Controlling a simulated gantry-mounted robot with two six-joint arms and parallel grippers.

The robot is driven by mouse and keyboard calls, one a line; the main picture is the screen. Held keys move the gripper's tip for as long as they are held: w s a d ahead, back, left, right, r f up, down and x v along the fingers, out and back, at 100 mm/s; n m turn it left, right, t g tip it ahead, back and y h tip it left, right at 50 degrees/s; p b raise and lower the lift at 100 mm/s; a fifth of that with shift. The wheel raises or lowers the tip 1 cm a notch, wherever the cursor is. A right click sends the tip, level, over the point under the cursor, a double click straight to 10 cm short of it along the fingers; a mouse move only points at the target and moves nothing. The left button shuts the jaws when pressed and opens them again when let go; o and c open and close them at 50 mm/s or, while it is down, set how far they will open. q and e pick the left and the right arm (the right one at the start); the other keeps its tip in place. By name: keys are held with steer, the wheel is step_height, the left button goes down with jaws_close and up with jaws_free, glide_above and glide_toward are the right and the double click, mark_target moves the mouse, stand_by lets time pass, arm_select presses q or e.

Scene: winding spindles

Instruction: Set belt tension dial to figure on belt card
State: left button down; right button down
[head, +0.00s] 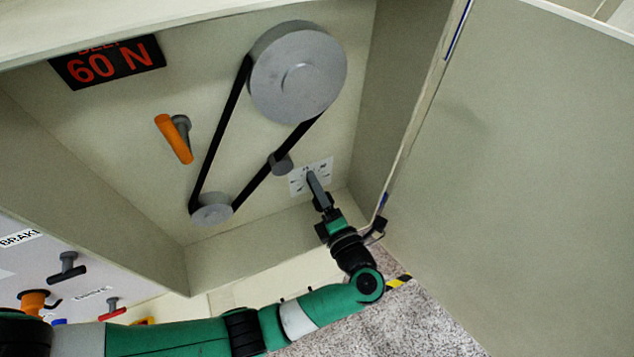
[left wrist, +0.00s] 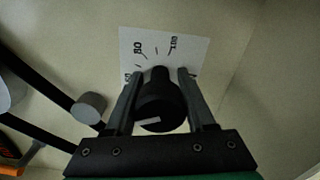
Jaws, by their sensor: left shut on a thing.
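The belt card (head: 107,62) is black with red writing that reads 60 N, at the upper left of the cabinet's back wall. The tension dial's white scale plate (head: 297,183) is at the lower right of that wall. In the left wrist view the plate (left wrist: 190,50) shows 80, 100 and a partly covered figure at left, likely 60. The dial's black knob (left wrist: 160,100) has a white line on its face, lying nearly level; which end points is unclear. My left gripper (left wrist: 158,74) is shut on the knob, one finger each side. It hides the knob in the head view (head: 314,179).
A black belt (head: 219,135) runs round a large pulley (head: 298,72), a small pulley (head: 212,209) and an idler (head: 281,164), left of the dial. An orange-handled lever (head: 174,139) is on the back wall. An open door panel (head: 530,160) stands at right.

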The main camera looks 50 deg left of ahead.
arm_select(q)
steer(key=shift+r+m+p, duration=0.1)
steer(key=shift+m+p, duration=0.2)
steer(key=shift+m, duration=0.3)
steer(key=shift+c, duration=1.3)
jaws_free()
steer(key=b+v, duration=0.3)
steer(key=v, duration=0.8)
steer(key=shift+d, duration=0.3)
